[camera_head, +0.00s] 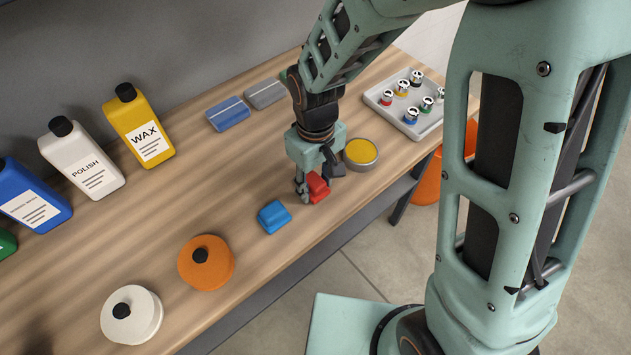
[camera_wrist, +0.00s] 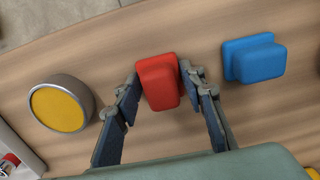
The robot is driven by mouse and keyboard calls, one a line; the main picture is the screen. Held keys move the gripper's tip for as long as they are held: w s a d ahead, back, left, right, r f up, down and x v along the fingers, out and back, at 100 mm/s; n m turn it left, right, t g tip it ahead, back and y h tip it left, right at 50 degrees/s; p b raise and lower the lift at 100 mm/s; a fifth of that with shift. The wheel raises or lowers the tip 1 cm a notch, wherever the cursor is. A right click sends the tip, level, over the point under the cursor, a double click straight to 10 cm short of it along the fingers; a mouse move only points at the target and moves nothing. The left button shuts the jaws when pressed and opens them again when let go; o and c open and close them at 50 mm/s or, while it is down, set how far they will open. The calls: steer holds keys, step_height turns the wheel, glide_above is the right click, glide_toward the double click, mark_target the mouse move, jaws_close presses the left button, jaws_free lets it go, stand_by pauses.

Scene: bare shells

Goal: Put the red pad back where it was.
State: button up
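The red pad (camera_head: 318,188) is on or just above the wooden bench near its front edge, below my gripper (camera_head: 315,182). In the wrist view the red pad (camera_wrist: 158,82) lies between the two fingertips of my gripper (camera_wrist: 160,75), one at each side. The fingers are parted by about the pad's width. I cannot tell whether both touch it, or whether its underside rests on the wood. A blue pad (camera_head: 274,217) lies beside it along the front edge, and shows to the right in the wrist view (camera_wrist: 254,59).
A round yellow tin (camera_head: 361,153) stands close on the other side. A tray (camera_head: 410,125) of small capped jars is beyond it. Flat blue (camera_head: 229,114) and grey (camera_head: 265,93) blocks lie behind. Bottles line the wall.

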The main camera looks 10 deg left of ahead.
mark_target(315, 181)
steer(key=o, duration=0.3)
steer(key=shift+r, duration=0.1)
step_height(315, 181, up, 12)
steer(key=shift+r, duration=0.1)
stand_by(0.4)
